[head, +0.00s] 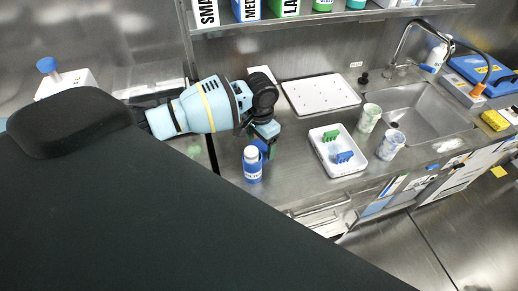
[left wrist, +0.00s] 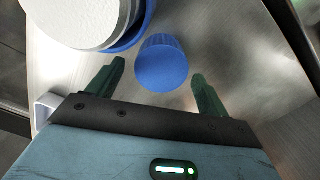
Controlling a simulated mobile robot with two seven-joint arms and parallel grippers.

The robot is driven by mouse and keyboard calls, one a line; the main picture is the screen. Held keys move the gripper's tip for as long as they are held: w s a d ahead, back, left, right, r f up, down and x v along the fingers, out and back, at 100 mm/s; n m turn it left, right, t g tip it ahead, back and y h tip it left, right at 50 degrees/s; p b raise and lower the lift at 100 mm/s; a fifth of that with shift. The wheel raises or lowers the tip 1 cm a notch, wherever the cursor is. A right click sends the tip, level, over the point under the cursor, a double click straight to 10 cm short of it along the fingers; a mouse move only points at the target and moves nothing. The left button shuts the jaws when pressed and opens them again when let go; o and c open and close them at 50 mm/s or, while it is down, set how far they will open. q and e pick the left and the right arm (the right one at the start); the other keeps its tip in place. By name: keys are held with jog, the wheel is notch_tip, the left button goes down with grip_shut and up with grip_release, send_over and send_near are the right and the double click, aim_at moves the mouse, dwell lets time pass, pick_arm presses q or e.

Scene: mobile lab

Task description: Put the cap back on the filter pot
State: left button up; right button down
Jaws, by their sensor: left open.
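The filter pot (head: 253,170), white on top with a blue, labelled body, stands upright on the steel counter. In the left wrist view its round white top (left wrist: 85,15) with a blue edge is at the upper left, cut off by the frame. A plain blue cylinder, seemingly the cap (left wrist: 162,62), shows between and slightly beyond my left fingertips; in the head view the blue cap (head: 260,146) is partly hidden by the gripper. My left gripper (head: 267,143) is open, its green fingers (left wrist: 158,74) spread on either side of the cap. No contact is visible. My right gripper is out of view.
A white tray (head: 316,142) with green and blue racks stands to the right, beside two patterned cups (head: 369,118) (head: 391,145). The counter's front edge is close to the pot.

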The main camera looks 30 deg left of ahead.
aim_at(260, 146)
pick_arm(q)
notch_tip(260, 146, down, 2)
jog(key=shift+f, duration=0.1)
jog(key=shift+c, duration=0.5)
jog(key=c, duration=0.9)
notch_tip(260, 146, up, 10)
jog(key=shift+r+p, duration=0.1)
jog(key=shift+p, duration=0.25)
